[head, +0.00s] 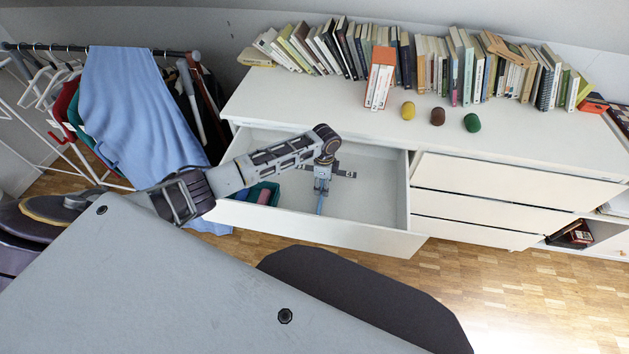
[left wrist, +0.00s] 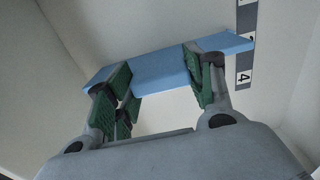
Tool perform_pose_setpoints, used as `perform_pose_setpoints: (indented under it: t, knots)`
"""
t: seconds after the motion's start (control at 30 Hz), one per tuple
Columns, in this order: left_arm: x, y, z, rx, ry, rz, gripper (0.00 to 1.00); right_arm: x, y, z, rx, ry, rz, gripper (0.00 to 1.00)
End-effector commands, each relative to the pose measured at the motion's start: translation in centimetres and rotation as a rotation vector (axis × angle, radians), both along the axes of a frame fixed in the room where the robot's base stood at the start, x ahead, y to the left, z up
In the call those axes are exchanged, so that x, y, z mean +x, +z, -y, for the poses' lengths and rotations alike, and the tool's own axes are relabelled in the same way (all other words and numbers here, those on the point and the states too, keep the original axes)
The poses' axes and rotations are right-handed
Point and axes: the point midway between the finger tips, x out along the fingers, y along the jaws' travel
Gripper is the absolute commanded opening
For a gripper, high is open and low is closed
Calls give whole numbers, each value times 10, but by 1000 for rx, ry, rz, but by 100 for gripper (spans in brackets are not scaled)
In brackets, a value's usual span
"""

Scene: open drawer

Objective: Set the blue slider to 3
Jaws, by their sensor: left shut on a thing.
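The blue slider (left wrist: 160,70) is a flat light-blue bar inside the open drawer (head: 375,215). In the head view a thin piece of the slider (head: 320,207) shows below the gripper. My left gripper (head: 321,190) reaches down into the drawer. In the left wrist view its green-padded fingers (left wrist: 155,85) are shut on the slider. The slider's right end overlaps a dark number strip (left wrist: 243,60), just above a tile reading 4. Another tile at the picture's top edge is cut off and unreadable. The strip (head: 346,174) also shows in the head view, partly hidden by my gripper. My right gripper is not in view.
Books and yellow, brown and green lumps (head: 437,116) stand on the dresser top (head: 300,105). A clothes rack with a blue cloth (head: 140,110) is at left.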

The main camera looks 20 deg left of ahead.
Motion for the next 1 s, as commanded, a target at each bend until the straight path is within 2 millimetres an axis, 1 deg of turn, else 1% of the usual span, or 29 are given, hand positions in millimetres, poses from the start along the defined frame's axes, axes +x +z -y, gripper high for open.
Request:
perform_pose_setpoints:
  t: [0.03, 0.2, 0.33, 0.57, 0.6, 0.73, 0.77, 1.0]
  knots:
    - [1, 0, 7, -3, -1, 0, 10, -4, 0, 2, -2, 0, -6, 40]
    - [4, 0, 20, -2, 0, -1, 10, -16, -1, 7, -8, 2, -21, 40]
    - [4, 0, 22, -1, 0, -1, 10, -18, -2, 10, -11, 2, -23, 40]
    - [4, 0, 22, 0, -1, -1, 10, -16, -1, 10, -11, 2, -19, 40]
    - [4, 0, 22, 0, -1, -1, 57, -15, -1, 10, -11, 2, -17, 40]
    - [4, 0, 22, 0, -1, -1, 74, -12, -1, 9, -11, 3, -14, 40]
    - [4, 0, 21, 0, -1, 0, 75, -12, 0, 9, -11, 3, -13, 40]
    - [5, 0, 21, 0, -1, 0, 75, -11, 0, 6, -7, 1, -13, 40]
